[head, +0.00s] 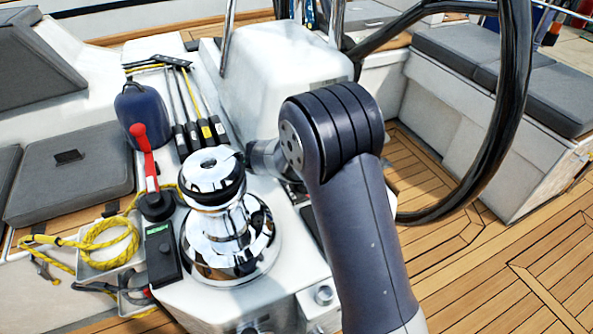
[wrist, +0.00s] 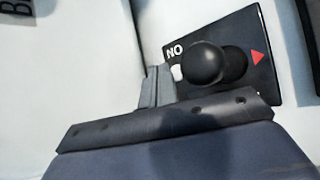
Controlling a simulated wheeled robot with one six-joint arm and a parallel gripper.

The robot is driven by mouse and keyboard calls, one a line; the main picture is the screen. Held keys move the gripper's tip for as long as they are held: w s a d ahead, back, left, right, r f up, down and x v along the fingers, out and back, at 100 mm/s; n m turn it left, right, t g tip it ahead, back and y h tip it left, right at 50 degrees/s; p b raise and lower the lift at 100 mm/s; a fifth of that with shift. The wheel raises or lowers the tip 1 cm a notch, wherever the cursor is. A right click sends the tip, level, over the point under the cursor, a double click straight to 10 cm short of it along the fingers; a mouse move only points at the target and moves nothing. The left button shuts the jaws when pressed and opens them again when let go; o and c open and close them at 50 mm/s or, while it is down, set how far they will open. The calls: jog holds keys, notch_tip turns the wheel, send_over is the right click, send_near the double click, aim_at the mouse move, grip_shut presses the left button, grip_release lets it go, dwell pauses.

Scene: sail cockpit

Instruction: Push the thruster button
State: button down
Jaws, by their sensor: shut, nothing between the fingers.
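In the wrist view a black control panel (wrist: 262,38) on a white surface carries a round black knob (wrist: 204,63), a red triangle (wrist: 257,57) to its right and white letters "NO" at its upper left. A small pale patch (wrist: 177,73) shows between the knob and my gripper; I cannot tell if it is a button. My gripper (wrist: 158,76) is shut and empty, its tip at the panel's left edge, left of the knob. I cannot tell whether it touches. In the head view my arm hides the panel and most of the gripper.
A chrome winch (head: 228,235) stands left of my arm. The black steering wheel (head: 508,110) curves at right. Open teak floor (head: 470,275) lies at right.

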notch_tip(320, 180, up, 6)
jog(key=p, duration=0.4)
dwell(0.3)
jog(key=c, duration=2.2)
grip_release()
